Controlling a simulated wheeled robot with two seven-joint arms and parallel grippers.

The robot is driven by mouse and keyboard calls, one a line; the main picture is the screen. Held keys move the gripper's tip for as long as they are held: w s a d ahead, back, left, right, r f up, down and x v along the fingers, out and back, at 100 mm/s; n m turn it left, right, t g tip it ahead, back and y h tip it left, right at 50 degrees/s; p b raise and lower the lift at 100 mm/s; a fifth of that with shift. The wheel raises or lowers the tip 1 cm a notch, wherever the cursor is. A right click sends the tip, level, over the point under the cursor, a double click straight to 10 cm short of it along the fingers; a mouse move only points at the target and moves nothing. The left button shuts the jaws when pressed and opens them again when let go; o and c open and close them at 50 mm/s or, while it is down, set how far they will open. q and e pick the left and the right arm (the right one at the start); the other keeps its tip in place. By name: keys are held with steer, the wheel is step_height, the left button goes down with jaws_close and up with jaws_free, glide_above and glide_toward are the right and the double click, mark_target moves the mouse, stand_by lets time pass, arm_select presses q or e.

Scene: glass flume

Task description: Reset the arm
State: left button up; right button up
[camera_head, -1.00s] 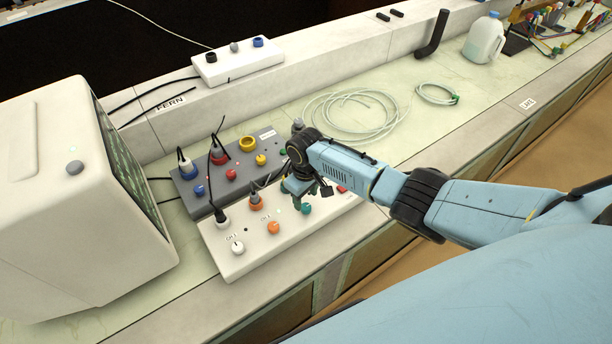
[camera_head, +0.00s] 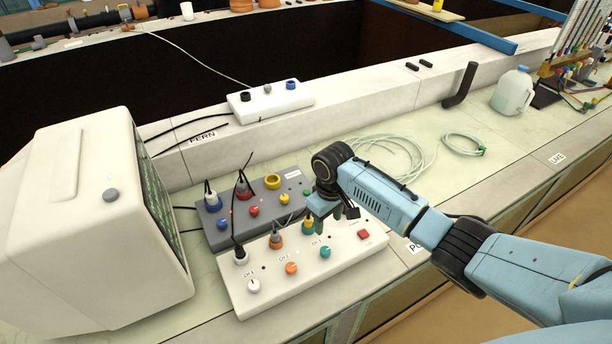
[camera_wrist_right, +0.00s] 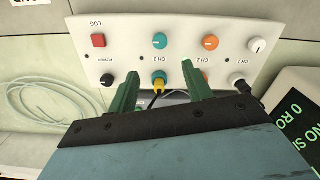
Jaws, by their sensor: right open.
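My right gripper (camera_head: 322,226) hangs over the back row of sockets on the white channel box (camera_head: 240,296). In the right wrist view its two green fingers (camera_wrist_right: 160,82) are apart. A yellow plug (camera_wrist_right: 159,84) with a dark cable sits in the CH 3 socket between the fingertips; it looks clear of both. The plug also shows beside the fingers in the head view (camera_head: 308,224). My left gripper is not in view.
The grey box (camera_head: 215,234) with plugs and knobs stands just behind the white one. A white monitor (camera_head: 85,220) is at the left. Coiled clear tubing (camera_head: 405,150) lies on the bench behind my right arm. The small switch box (camera_head: 300,100) sits on the ledge.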

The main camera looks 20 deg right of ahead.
steer(key=s+a+f+t+y, duration=0.1)
steer(key=s+a, duration=0.2)
steer(key=s, duration=0.3)
steer(key=s+a+f+y, duration=0.1)
steer(key=s+a+f, duration=0.1)
steer(key=s+a, duration=0.3)
steer(key=s+d+r+m+t+h, duration=0.1)
steer(key=s+d+r, duration=0.25)
steer(key=s, duration=0.55)
steer(key=s+d+r+m+t+h, duration=0.1)
steer(key=s+d+r+m+t, duration=0.15)
steer(key=s+r, duration=0.4)
step_height(320, 180, down, 34)
steer(key=s+n+g+b, duration=0.1)
steer(key=s+g+b, duration=0.15)
steer(key=b, duration=0.55)
steer(key=s+d+f+b, duration=0.1)
steer(key=s+f+b, duration=0.2)
steer(key=s+f, duration=0.5)
steer(key=s+d+f+g+b, duration=0.1)
steer(key=s+d+f+b, duration=0.1)
steer(key=s+f, duration=0.6)
step_height(320, 180, down, 7)
steer(key=shift+s+d+r+b, duration=0.25)
steer(key=shift+s+b, duration=0.15)
steer(key=shift+b, duration=0.5)
